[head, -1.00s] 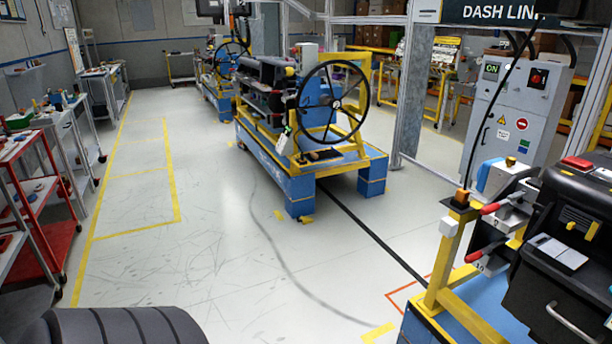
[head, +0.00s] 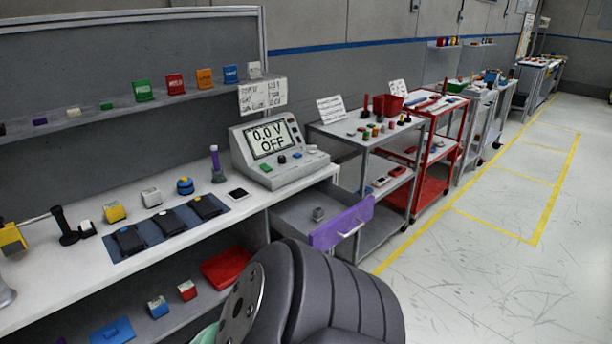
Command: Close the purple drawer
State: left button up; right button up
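The purple drawer (head: 342,223) has a purple front with a pale handle and stands pulled out from under the right end of the workbench (head: 110,228). Neither gripper shows in the head view.
A meter reading "0.0 V OFF" (head: 270,148) stands on the bench above the drawer. A grey cart (head: 385,206) stands right of the drawer, with a red cart (head: 437,183) beyond. Open floor (head: 480,285) with yellow lines lies to the right.

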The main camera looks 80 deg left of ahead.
aim_at(346, 212)
jog(key=u, duration=2.05)
